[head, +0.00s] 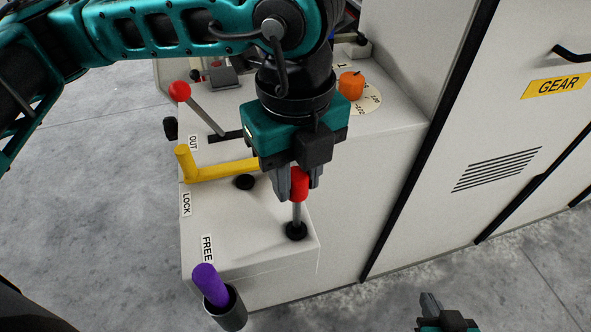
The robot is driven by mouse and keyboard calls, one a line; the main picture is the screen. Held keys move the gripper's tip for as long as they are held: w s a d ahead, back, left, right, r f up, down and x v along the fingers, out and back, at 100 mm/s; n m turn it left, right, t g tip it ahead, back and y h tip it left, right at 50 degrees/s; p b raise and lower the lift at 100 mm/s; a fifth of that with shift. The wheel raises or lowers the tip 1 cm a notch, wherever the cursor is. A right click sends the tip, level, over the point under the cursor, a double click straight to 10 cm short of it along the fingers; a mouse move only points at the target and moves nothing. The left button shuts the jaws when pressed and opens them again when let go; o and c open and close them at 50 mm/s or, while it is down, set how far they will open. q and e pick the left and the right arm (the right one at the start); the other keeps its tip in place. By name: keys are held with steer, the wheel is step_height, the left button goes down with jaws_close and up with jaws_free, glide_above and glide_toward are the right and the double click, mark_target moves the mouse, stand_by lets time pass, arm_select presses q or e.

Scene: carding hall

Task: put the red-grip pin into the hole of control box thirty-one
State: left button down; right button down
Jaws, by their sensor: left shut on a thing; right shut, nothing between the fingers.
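My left gripper (299,190) is shut on the red-grip pin (299,184), just above the front part of the white control box (225,218). The pin points down, close to upright, and its grey metal shaft reaches to a black-ringed hole (296,231) near the box's front right corner. The shaft's lower end meets the ring in the picture; I cannot tell how deep it sits. No number thirty-one is visible on the box. My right gripper (431,302) is shut and empty at the bottom edge, low and right of the box, only partly in view.
A yellow lever (215,171) and a black round fitting (244,182) are left of the pin. A purple-grip pin (210,285) stands in a dark holder (228,312) at the front. Behind are a red-knobbed lever (180,91) and an orange knob (351,86). A GEAR cabinet (480,130) stands right.

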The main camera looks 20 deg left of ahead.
mark_target(296, 202)
arm_select(q)
steer(key=shift+b, duration=0.75)
arm_select(e)
steer(key=shift+f, duration=0.95)
stand_by(0.4)
